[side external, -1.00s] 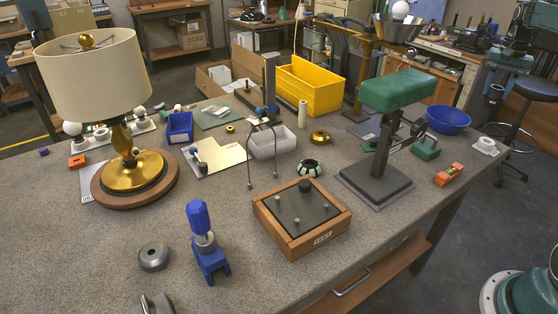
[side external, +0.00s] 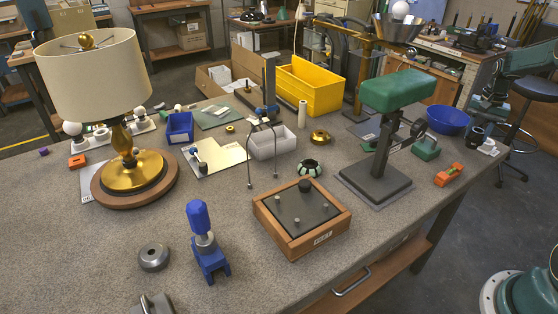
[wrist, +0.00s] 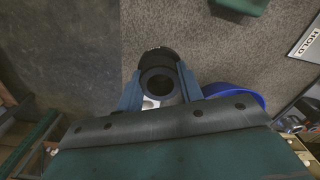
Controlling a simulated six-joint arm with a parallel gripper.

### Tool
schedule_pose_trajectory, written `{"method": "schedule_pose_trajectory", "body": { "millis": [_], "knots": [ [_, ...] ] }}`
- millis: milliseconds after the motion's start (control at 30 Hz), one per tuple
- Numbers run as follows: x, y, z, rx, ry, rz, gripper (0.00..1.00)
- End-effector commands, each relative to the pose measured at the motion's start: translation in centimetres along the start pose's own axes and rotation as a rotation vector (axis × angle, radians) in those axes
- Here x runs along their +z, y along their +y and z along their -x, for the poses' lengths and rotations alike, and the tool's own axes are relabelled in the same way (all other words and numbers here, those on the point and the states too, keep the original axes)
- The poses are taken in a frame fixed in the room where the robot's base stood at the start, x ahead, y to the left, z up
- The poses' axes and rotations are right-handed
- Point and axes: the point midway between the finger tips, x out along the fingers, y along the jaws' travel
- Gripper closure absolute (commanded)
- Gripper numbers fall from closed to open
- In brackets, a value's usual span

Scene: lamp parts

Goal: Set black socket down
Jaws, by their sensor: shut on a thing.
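The black socket (side external: 476,137) is at the right end of the bench, close to the edge. My gripper (side external: 482,124) is shut on it from above. In the wrist view, the socket (wrist: 158,78) is a dark cylinder with a round opening, between the two blue-grey fingers of my gripper (wrist: 160,88). The socket is at or just above the bench top; I cannot tell whether it touches.
A white ring-like part (side external: 489,148) lies right beside the socket. A blue bowl (side external: 448,120) stands to the left, with an orange block (side external: 449,174) nearer the front. The bench edge (side external: 497,183) is close by. Bare bench shows around the orange block.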

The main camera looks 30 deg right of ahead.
Motion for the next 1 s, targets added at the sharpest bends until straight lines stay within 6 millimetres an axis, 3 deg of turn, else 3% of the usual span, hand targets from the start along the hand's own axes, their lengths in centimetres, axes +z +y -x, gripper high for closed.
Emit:
{"method": "schedule_pose_trajectory", "body": {
  "millis": [167, 533, 1000],
  "knots": [
    [0.0, 0.0, -0.3, 0.0, -0.001, 0.0, 0.86],
    [0.0, 0.0, -3.7, 0.0, -0.001, 0.0, 0.86],
    [0.0, 0.0, -4.2, 0.0, 0.0, 0.0, 0.86]
  ]
}}
